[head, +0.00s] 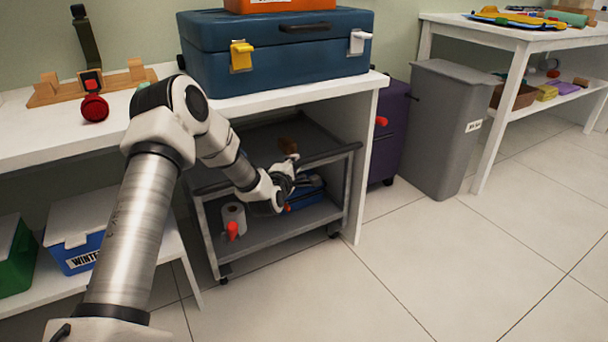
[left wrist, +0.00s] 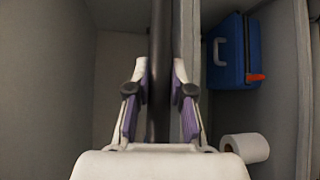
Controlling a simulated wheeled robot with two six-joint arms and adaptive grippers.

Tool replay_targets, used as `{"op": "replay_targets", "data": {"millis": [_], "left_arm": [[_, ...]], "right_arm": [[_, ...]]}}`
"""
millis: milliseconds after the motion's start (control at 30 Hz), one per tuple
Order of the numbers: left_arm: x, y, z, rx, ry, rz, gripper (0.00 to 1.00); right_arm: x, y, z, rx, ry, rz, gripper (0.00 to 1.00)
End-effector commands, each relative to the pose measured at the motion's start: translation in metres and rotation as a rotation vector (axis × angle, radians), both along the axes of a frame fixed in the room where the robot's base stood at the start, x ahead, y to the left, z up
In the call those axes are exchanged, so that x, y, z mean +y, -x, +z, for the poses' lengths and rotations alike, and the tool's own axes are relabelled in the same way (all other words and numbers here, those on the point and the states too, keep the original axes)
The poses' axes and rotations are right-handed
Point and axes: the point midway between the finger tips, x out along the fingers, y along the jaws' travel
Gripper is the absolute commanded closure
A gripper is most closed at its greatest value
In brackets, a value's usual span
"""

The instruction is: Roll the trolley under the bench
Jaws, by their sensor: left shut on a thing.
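The grey trolley (head: 262,230) stands on the floor largely under the white bench (head: 355,97), between the bench's legs. It has an upper tray and a lower shelf on small casters. My left gripper (head: 290,176) reaches down to the trolley's near upper side and is shut on its handle bar. In the left wrist view, the gripper fingers (left wrist: 160,95) close on both sides of the dark handle bar (left wrist: 160,40). The trolley's back part is in shadow under the bench top. My right gripper does not show.
The trolley's lower shelf bears a paper roll (head: 234,216) and a blue toolbox (left wrist: 232,52). A blue case (head: 275,60) stands on the bench. A purple suitcase (head: 391,135) and a grey bin (head: 445,130) stand right of the bench. The floor in front is clear.

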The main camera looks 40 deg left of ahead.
Motion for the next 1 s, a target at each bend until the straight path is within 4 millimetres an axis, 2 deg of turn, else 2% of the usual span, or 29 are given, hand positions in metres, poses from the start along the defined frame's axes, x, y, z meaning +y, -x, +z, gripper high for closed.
{"op": "replay_targets", "data": {"millis": [200,600,633,700,1000], "left_arm": [[0.016,-0.007,0.000,0.000,0.000,0.000,1.00],[0.020,-0.008,0.002,-0.006,-0.001,0.004,1.00],[0.020,-0.008,0.002,-0.006,0.000,0.004,0.71],[0.019,-0.008,0.002,-0.006,0.000,0.004,0.53],[0.018,-0.007,0.001,-0.001,0.001,0.001,0.53]], "right_arm": [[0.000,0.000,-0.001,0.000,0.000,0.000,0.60],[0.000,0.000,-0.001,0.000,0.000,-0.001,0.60],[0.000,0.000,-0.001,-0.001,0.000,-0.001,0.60],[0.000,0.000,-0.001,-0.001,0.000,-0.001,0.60],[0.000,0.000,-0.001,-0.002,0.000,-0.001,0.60]]}}
